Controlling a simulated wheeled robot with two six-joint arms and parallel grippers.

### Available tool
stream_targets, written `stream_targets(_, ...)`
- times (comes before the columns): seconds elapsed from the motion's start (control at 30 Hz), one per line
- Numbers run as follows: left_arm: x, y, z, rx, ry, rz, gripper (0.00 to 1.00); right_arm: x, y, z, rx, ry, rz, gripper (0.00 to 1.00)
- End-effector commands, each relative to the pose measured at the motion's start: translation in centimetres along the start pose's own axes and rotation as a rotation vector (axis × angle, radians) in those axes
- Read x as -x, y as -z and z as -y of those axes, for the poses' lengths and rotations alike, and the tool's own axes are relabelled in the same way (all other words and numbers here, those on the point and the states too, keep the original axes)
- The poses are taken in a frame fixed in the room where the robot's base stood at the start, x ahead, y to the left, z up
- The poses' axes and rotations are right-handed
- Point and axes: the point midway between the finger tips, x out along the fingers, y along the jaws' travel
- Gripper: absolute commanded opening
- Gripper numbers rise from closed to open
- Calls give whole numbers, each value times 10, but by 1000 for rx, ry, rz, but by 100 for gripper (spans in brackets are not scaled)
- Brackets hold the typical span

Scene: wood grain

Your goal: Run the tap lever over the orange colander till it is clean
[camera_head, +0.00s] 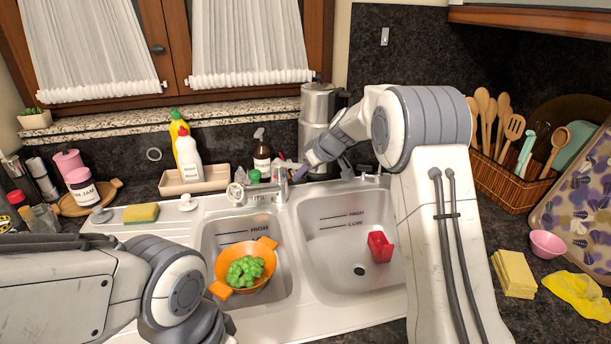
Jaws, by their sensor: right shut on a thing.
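The orange colander (222,264) sits in the left sink basin, its two handles showing, with a green bunch that looks like broccoli or grapes (244,271) in it. The tap (281,184) stands behind the divider between the basins. Its lever (288,165) is at the top. My right gripper (302,166) reaches in from the right and is shut on the tap lever; its fingertips are small and partly hidden. I cannot make out a water stream. My left arm crosses the lower left; its gripper is not visible.
A red item (380,246) lies in the right basin (335,222). A yellow sponge (141,213) lies left of the sink. Bottles (188,158) stand in a tray (205,183) behind. Yellow cloths (514,273) and a pink bowl (546,244) are on the right counter.

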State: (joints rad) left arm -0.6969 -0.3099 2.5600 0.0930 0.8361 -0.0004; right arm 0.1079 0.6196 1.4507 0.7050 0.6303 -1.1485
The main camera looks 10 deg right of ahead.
Motion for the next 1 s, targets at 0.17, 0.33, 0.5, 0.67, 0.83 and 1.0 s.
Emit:
stream_targets(0.17, 0, 0, 0, 0, 0, 0, 50, -1, -3, 0, -2, 2, 6, 55)
stream_targets(0.33, 0, 0, 0, 0, 0, 0, 50, -1, -2, 0, -1, 2, 5, 55)
stream_targets(0.5, -2, 0, 0, 0, 0, 0, 50, 4, -2, 0, 0, 1, 3, 55)
stream_targets(0.67, -8, 0, 1, 0, 0, 0, 50, 27, -2, -1, -2, -1, 1, 55)
stream_targets(0.83, -14, -1, 1, 0, 0, 0, 50, 62, -2, -1, -2, -2, 1, 55)
stream_targets(1.0, -18, -1, 1, 0, 0, 0, 50, 90, -2, -1, -1, 0, 3, 55)
